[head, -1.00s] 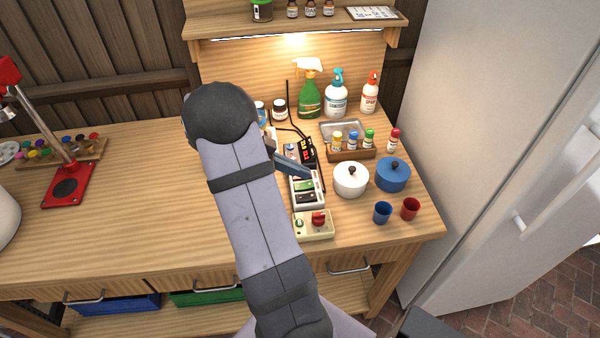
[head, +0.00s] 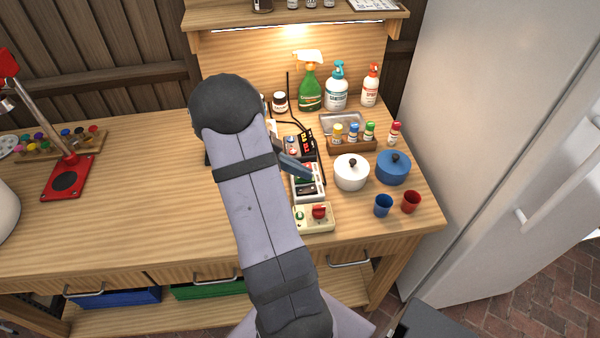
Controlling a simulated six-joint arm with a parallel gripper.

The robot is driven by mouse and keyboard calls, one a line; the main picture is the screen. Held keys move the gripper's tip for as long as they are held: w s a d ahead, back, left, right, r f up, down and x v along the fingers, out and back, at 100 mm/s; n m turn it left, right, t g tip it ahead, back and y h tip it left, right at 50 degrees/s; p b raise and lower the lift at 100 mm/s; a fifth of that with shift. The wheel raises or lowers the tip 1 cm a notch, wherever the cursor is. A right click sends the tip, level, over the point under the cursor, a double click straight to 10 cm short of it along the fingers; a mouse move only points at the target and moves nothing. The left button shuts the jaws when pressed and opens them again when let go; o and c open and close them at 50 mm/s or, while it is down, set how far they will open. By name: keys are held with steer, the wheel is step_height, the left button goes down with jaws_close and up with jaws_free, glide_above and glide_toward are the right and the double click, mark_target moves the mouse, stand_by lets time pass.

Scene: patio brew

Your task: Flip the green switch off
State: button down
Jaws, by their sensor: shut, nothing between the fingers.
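The white switch box (head: 294,190) stands on the workbench just right of my arm, in front of the black power unit. It carries a row of small rocker switches. The green switch is mostly hidden by the end of my gripper, and I cannot tell which way it is tipped. A dark switch (head: 307,190) shows nearer the front. My gripper (head: 308,175) reaches in from the left, its fingers shut and empty, with the tips over the switch box. I cannot tell whether they touch it.
A cream control box with a red knob (head: 319,211) stands in front. A white pot (head: 351,172), blue pot (head: 393,168), blue cup (head: 383,206) and red cup (head: 411,201) stand to the right. A wooden bottle tray (head: 365,145) is behind. The bench's left middle is clear.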

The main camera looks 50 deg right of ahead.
steer(key=shift+s, duration=0.2)
steer(key=shift+s+d+r+b, duration=0.15)
steer(key=shift+s+d+b, duration=0.25)
steer(key=shift+d, duration=0.2)
steer(key=shift+a, duration=0.1)
steer(key=shift+r, duration=0.15)
steer(key=shift+r, duration=0.25)
step_height(320, 180, up, 4)
steer(key=shift+s+f+p, duration=0.1)
steer(key=shift+f+p, duration=0.15)
steer(key=shift+p, duration=0.35)
steer(key=d+r+b+v, duration=0.1)
steer(key=b+v, duration=0.2)
steer(key=v, duration=0.6)
steer(key=shift+s+a+r, duration=0.2)
steer(key=shift+a+r, duration=0.05)
steer(key=shift+r, duration=0.1)
